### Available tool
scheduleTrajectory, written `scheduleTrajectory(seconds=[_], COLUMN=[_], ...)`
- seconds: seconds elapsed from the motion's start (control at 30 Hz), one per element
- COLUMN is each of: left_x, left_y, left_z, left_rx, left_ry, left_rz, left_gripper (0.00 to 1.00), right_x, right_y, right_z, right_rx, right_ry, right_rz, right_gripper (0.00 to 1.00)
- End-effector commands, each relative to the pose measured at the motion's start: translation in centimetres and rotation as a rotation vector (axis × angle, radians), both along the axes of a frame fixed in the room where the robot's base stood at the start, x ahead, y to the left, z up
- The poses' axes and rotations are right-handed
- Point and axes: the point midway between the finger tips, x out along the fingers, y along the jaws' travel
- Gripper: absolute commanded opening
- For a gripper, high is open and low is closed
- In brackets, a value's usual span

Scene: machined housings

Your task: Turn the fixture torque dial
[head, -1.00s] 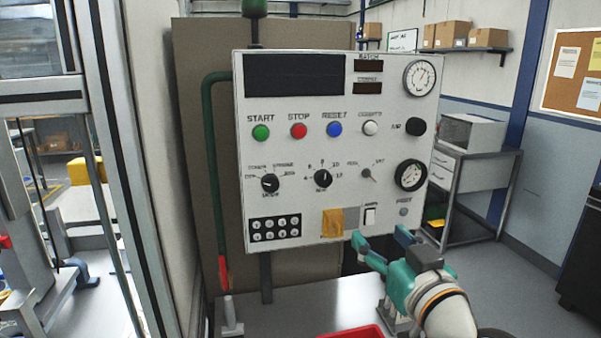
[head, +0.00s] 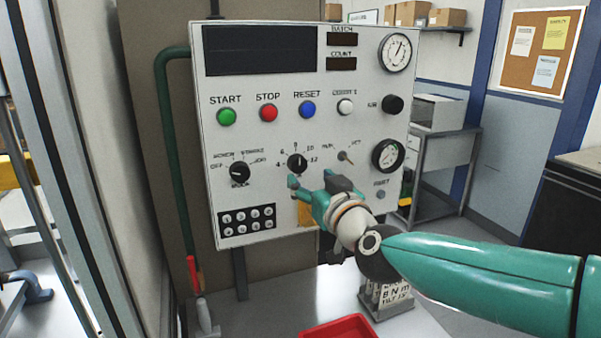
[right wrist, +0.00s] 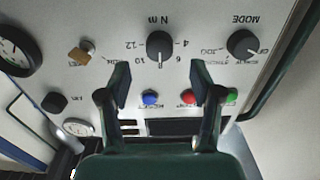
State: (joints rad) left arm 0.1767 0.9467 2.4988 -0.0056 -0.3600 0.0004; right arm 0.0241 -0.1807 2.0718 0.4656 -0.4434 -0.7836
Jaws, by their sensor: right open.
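The torque dial (head: 297,163) is a black knob in the middle of the white control panel (head: 205,140), with a scale from 4 to 12. Its white mark points about straight up, near 8. My right gripper (head: 311,182) is open just below and in front of it. In the right wrist view, turned upside down, the dial (right wrist: 160,45) shows beyond and between the two spread fingers (right wrist: 160,82), with "N m" beside it. The fingers look apart from the dial. My left gripper is not in view.
The black mode knob (head: 239,172) is left of the dial, and a small key switch (head: 345,156) is to its right. Start, stop and reset buttons (head: 307,109) sit above. A red tray (head: 340,329) and a grey labelled block (head: 388,300) stand on the table below.

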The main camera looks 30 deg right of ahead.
Motion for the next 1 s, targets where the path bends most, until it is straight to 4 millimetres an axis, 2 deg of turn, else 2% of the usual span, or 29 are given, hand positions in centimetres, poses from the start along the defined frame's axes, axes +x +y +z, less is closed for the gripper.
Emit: scheduleTrajectory(seconds=[0.1, 0.3, 0.5, 0.73, 0.77, 1.0], left_x=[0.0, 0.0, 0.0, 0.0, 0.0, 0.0], left_y=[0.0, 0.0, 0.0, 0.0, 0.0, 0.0], left_z=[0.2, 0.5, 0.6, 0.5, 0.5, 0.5], left_rx=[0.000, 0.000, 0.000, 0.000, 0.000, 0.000], left_ry=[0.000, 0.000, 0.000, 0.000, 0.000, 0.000], left_rz=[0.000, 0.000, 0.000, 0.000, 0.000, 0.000], left_gripper=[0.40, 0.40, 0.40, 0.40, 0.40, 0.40], right_x=[2.4, 5.0, 5.9, 5.9, 5.9, 5.8], right_y=[-0.6, -1.3, -1.5, -1.6, -1.6, -1.6], right_z=[0.0, 0.0, 0.0, 0.0, 0.0, 0.0], right_rx=[0.001, 0.001, 0.000, 0.001, 0.001, 0.000], right_ry=[0.003, 0.002, 0.001, 0.001, 0.000, 0.001], right_rz=[-0.001, -0.001, -0.002, -0.002, -0.003, -0.003], right_gripper=[0.65, 0.65, 0.65, 0.65, 0.61, 0.21])
